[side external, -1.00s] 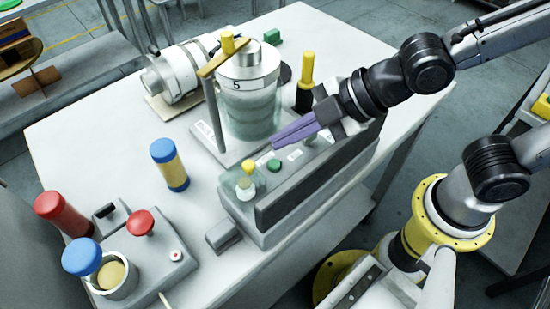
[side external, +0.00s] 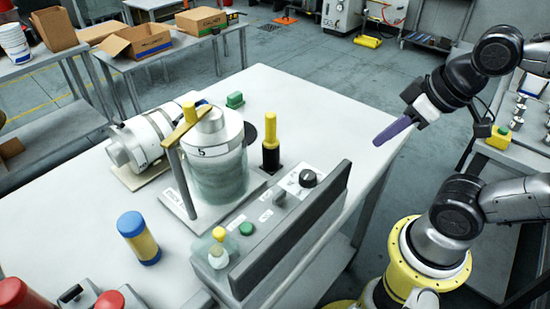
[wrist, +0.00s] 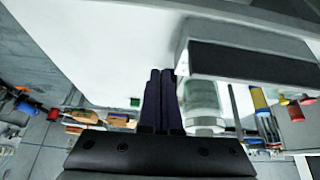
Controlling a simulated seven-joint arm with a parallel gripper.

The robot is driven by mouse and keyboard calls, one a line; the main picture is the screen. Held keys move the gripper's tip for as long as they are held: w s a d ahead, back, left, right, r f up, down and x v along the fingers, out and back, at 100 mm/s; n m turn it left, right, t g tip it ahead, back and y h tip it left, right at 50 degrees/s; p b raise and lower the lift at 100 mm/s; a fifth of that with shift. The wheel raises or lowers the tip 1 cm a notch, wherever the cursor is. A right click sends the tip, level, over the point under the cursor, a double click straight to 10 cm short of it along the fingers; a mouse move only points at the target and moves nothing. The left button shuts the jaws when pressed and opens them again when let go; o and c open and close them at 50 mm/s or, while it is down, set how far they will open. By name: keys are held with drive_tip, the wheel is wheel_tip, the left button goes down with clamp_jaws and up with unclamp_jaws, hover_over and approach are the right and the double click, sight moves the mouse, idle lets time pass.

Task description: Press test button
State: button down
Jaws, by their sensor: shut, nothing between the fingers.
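The grey control box (side external: 262,262) stands near the right edge of the white table. Its sloped panel carries a green button (side external: 246,228), a yellow button (side external: 219,233) inside a clear guard, a black knob (side external: 308,178) and small labels too small to read. I cannot tell which control is the test button. My gripper (side external: 381,141) has purple fingers, closed together and empty. It is in the air to the right of the box, apart from the panel. In the wrist view the closed fingers (wrist: 160,74) point toward the table, with the box (wrist: 245,58) to their right.
A clear cylinder machine (side external: 218,165) with a yellow-topped post stands behind the box. A black cylinder with yellow top (side external: 271,148) and a blue-and-yellow cylinder (side external: 138,237) stand on the table (side external: 310,110). The table's right part is clear.

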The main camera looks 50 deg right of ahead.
drive_tip(key=shift+s+f, duration=0.1)
drive_tip(key=shift+m, duration=0.3)
drive_tip(key=w+a+r+m+g, duration=0.3)
drive_tip(key=w+a+r, duration=0.5)
drive_tip(key=r, duration=0.2)
drive_tip(key=w+a+f+n+g, duration=0.1)
drive_tip(key=a+f, duration=0.1)
drive_tip(key=a, duration=0.6)
drive_tip(key=w+a+f+n+g, duration=0.1)
drive_tip(key=w+a+n, duration=0.1)
drive_tip(key=a, duration=0.7)
drive_tip(key=shift+w+f+g, duration=0.25)
drive_tip(key=shift+f+g, duration=0.1)
drive_tip(key=shift+g, duration=0.05)
drive_tip(key=shift+a, duration=0.1)
